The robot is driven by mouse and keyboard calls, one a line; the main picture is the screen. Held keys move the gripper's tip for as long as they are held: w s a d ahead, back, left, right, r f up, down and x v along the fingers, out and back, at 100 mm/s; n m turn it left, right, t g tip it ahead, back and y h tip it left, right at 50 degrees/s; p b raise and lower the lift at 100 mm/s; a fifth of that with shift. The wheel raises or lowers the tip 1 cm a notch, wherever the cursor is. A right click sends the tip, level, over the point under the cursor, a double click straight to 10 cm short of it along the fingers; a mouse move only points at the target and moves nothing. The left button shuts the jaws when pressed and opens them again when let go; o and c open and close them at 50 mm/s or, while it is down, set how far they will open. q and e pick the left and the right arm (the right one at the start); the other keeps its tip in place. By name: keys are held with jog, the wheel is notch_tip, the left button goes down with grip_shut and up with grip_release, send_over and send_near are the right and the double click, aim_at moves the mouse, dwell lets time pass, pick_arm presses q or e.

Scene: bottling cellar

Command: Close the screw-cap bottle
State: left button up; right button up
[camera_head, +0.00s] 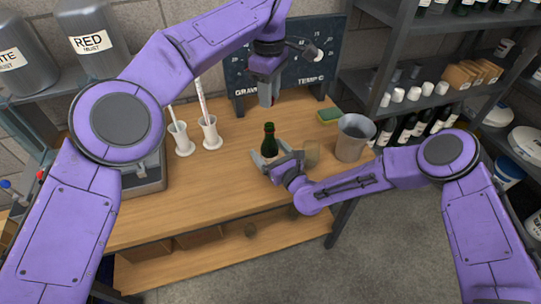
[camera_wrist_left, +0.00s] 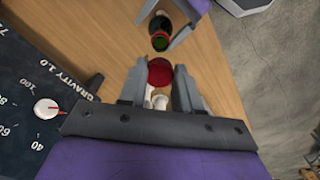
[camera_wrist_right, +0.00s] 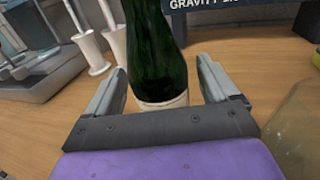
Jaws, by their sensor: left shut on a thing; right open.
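The green bottle (camera_head: 269,140) stands upright on the wooden table in the head view. It also shows in the right wrist view (camera_wrist_right: 154,45), with a pale label low on it. In the left wrist view its open mouth (camera_wrist_left: 160,40) shows. My left gripper (camera_head: 268,101) is above the bottle, pointing down. It is shut on a red cap (camera_wrist_left: 160,72), held apart from the bottle's mouth. My right gripper (camera_head: 264,161) is low at the table, open, with its fingers (camera_wrist_right: 160,88) on either side of the bottle's lower part and gaps showing.
A metal bucket (camera_head: 354,138) and a green-yellow sponge (camera_head: 328,115) are right of the bottle. A clear glass (camera_head: 312,154) stands close to my right gripper. Two white holders (camera_head: 211,133) with tubes stand left. A dark gauge board (camera_head: 300,70) is behind.

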jog(key=c, duration=1.5)
pick_arm(q)
jog(key=shift+s+d+f, duration=0.1)
jog(key=shift+f, duration=1.15)
jog(key=shift+d+f, duration=0.1)
jog(key=shift+f, duration=1.15)
jog(key=shift+f, duration=0.85)
jog(key=shift+f, duration=0.6)
pick_arm(e)
grip_shut()
jog(key=shift+d, duration=0.1)
pick_arm(q)
jog(key=m, duration=1.3)
jog(key=shift+a, duration=0.25)
